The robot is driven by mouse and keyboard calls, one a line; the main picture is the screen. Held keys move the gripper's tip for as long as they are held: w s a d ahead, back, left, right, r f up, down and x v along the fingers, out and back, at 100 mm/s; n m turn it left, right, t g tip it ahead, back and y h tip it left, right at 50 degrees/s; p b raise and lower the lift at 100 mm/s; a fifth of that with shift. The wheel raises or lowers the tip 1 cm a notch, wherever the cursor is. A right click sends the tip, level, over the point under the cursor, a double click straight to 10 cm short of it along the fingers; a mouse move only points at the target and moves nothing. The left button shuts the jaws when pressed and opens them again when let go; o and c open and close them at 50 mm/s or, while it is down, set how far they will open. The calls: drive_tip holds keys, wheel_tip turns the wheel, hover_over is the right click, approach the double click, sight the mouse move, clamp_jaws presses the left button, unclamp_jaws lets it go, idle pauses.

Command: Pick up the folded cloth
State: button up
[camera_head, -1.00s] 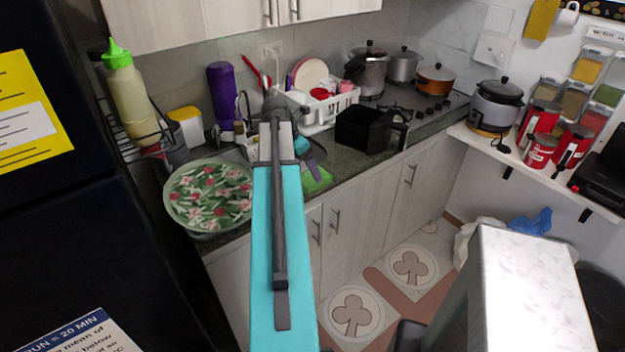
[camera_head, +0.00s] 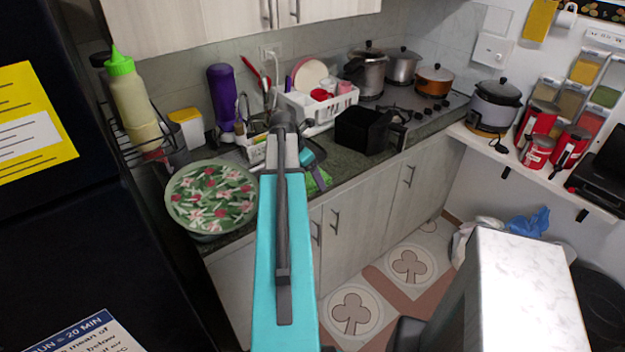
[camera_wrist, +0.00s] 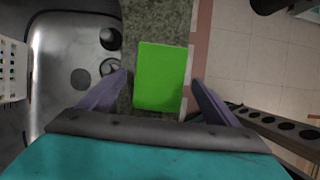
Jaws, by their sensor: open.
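The folded cloth (camera_wrist: 160,76) is a flat bright green rectangle in the wrist view, lying on the dark stone counter beside the sink. In the head view only a green part of it (camera_head: 318,181) shows at the counter's front edge, partly hidden by my arm and gripper. My gripper (camera_wrist: 160,92) is open, with one purple-grey finger to each side of the cloth in the wrist view. The cloth appears to lie beyond the fingertips, and nothing is held. I cannot tell the exact height of the fingers above it.
The sink (camera_wrist: 75,70) lies left of the cloth, with a white dish rack (camera_head: 318,106) behind. A black square container (camera_head: 362,131) stands to the right on the counter. A floral green bowl (camera_head: 211,197) sits at left. The counter's front edge runs close to the cloth.

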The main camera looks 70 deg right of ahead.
drive_tip(key=shift+s+d+f, duration=0.1)
drive_tip(key=shift+d+f, duration=0.05)
drive_tip(key=shift+f, duration=0.4)
drive_tip(key=c, duration=1.2)
drive_tip(key=shift+o, duration=0.2)
drive_tip(key=shift+r, duration=0.15)
drive_tip(key=shift+r+b, duration=0.7)
drive_tip(key=shift+r, duration=0.75)
drive_tip(key=s+a+r+b, duration=0.1)
drive_tip(key=s+a+b, duration=0.1)
drive_tip(key=s, duration=0.5)
drive_tip(key=s+a+r+b, duration=0.1)
drive_tip(key=s+a+b, duration=0.1)
drive_tip(key=s+a, duration=0.3)
drive_tip(key=shift+s+a, duration=0.3)
drive_tip(key=shift+s, duration=0.7)
drive_tip(key=shift+s, duration=0.1)
